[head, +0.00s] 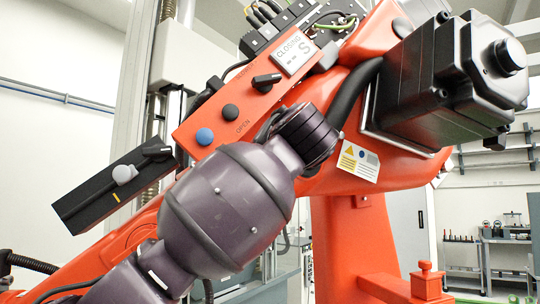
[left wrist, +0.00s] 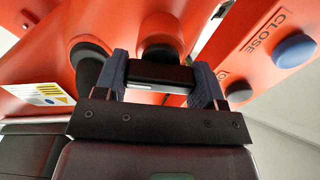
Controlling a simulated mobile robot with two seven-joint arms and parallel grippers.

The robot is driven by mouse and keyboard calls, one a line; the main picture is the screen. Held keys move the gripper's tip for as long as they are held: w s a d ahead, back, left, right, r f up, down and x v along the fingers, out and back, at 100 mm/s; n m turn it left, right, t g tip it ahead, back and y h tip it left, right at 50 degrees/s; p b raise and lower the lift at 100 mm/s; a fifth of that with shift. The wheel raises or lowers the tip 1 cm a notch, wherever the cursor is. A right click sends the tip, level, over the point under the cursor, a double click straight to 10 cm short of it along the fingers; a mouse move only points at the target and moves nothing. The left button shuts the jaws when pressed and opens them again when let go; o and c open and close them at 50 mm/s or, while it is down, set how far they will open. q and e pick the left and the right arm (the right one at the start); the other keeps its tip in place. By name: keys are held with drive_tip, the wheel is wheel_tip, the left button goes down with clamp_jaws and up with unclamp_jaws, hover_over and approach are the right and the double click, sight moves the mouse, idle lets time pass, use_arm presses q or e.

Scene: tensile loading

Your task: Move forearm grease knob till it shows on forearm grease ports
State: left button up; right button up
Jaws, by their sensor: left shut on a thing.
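In the left wrist view my left gripper (left wrist: 164,82) has its two blue-grey fingers shut on a black knob (left wrist: 160,74). The knob's dark round base sits against the orange surface behind it. In the head view my left arm rises from the lower left, and its black ringed wrist (head: 307,135) is in front of the orange machine arm. The fingers and the held knob are hidden there. I cannot read any mark that the held knob points at. My right gripper is not in view.
An orange panel (head: 220,98) carries a black knob (head: 267,81), a black button (head: 230,111), a blue button (head: 204,136) and a white display (head: 295,53). A black box (head: 110,190) is at left. A black motor (head: 455,80) and a warning label (head: 358,160) are at right.

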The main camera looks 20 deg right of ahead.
use_arm(q)
drive_tip(key=m, duration=0.3)
drive_tip(key=shift+m, duration=1)
drive_tip(key=o, duration=0.9)
drive_tip(key=shift+s, duration=0.15)
